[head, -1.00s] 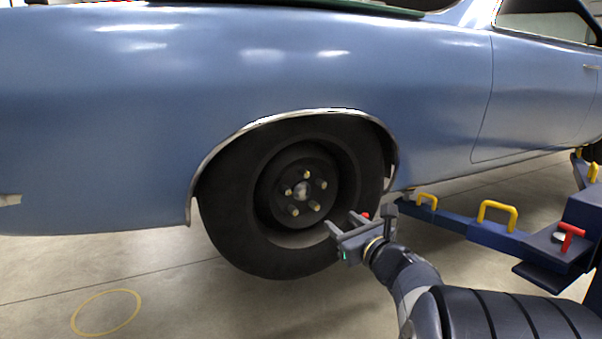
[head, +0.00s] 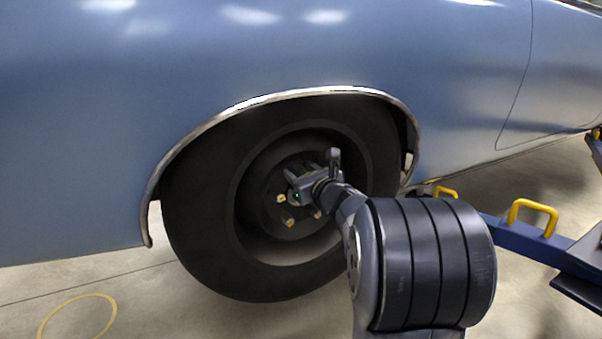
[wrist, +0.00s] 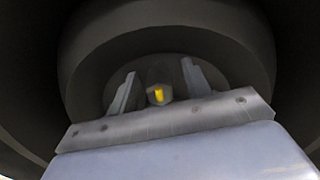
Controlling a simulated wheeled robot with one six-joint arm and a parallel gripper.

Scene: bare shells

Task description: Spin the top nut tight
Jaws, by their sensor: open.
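The wheel hub (head: 268,212) is dark, inside a black tyre under the car's arch. Gold-coloured studs with nuts show on its left and lower side, such as the left nut (head: 281,198) and the lower-left nut (head: 290,222). My gripper (head: 292,182) is at the upper part of the hub and hides the top nut in the head view. In the wrist view my gripper (wrist: 159,82) is open, with one finger on each side of a nut with a yellow stud end (wrist: 157,95). Gaps show between fingers and nut. Contact is not visible.
The black tyre (head: 195,225) and chrome arch trim (head: 262,98) surround the hub closely. The blue car body (head: 90,150) is above. A blue lift arm (head: 528,238) with yellow handles stands at the right. The floor at the lower left is open.

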